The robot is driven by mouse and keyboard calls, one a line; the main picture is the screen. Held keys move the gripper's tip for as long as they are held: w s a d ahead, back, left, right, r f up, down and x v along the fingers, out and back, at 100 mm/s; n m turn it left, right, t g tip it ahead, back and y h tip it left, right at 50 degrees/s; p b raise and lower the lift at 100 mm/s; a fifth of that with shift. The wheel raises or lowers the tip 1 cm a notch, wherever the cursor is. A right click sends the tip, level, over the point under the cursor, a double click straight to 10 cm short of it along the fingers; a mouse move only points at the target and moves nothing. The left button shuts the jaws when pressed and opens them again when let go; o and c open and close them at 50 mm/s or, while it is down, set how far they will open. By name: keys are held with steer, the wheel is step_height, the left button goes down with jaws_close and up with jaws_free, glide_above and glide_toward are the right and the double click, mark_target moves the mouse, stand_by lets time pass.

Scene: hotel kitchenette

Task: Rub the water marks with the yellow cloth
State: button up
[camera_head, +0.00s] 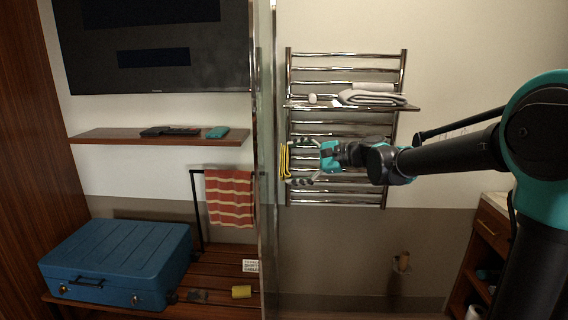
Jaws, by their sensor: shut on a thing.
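My gripper (296,163) is at the middle of the view, in front of the chrome towel rail and pointing left. It is shut on the yellow cloth (285,159), a small upright strip at its fingertips. The cloth is close to the right side of the glass panel (266,220), which stands upright and is seen nearly edge-on. I cannot tell whether the cloth touches the glass. No water marks can be made out at this angle.
A chrome towel rail (345,198) with a shelf of folded white towels (372,98) is behind my gripper. Left of the glass are a striped towel (230,197), a blue suitcase (118,262) on a slatted bench, and a wall shelf (105,136). A wooden cabinet (489,224) stands right.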

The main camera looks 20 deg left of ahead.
steer(key=shift+d, duration=0.25)
steer(key=shift+w, duration=0.1)
steer(key=d, duration=0.3)
steer(key=shift+w, duration=0.3)
steer(key=shift+a, duration=0.1)
stand_by(0.4)
steer(key=s+a+r, duration=0.1)
steer(key=a+r, duration=0.1)
steer(key=a, duration=0.4)
steer(key=shift+s+a, duration=0.4)
stand_by(0.5)
steer(key=shift+s+a, duration=0.2)
steer(key=shift+a, duration=0.8)
steer(key=shift+w, duration=0.1)
